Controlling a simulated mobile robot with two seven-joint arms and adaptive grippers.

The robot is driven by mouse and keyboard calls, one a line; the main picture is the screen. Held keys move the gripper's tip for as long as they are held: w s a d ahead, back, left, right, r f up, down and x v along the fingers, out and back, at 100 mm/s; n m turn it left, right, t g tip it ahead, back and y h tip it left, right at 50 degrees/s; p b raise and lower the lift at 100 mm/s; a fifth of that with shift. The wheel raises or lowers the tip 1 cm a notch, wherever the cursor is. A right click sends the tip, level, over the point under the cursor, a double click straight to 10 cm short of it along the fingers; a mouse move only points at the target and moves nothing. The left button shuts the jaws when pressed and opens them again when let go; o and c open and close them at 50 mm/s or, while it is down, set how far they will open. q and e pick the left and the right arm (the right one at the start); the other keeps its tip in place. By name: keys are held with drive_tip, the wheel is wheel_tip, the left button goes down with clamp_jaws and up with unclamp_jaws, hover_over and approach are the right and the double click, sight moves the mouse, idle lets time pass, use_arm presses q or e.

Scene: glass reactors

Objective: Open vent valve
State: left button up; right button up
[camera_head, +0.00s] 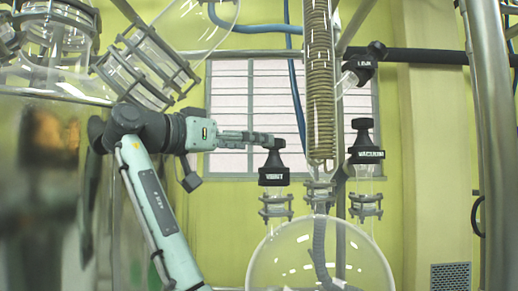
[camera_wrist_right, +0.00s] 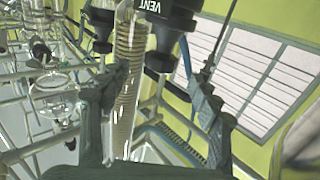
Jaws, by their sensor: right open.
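The vent valve (camera_head: 273,176) is a black, flared cap labelled VENT on a glass neck, left of the coiled condenser in the head view. In the right wrist view, the vent valve (camera_wrist_right: 166,28) is close up at the top. My right gripper (camera_head: 264,140) reaches in from the left at the valve's top knob. My left gripper is not in view.
The black vacuum valve (camera_head: 366,152) stands right of the glass condenser coil (camera_head: 320,85). Another black valve (camera_head: 363,64) is above it. A round glass vessel (camera_head: 320,262) is below. Metal posts (camera_head: 493,120) stand on the right, and glassware (camera_head: 55,45) fills the upper left.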

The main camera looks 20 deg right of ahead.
drive_tip(key=x, duration=0.7)
drive_tip(key=shift+w+d+r+p, duration=0.15)
drive_tip(key=shift+w+d+p, duration=0.15)
drive_tip(key=shift+p, duration=0.1)
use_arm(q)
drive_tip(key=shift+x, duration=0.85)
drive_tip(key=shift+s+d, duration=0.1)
use_arm(e)
drive_tip(key=shift+c, duration=0.6)
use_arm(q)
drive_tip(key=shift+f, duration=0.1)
use_arm(e)
drive_tip(key=c, duration=1.1)
drive_tip(key=shift+o, duration=0.2)
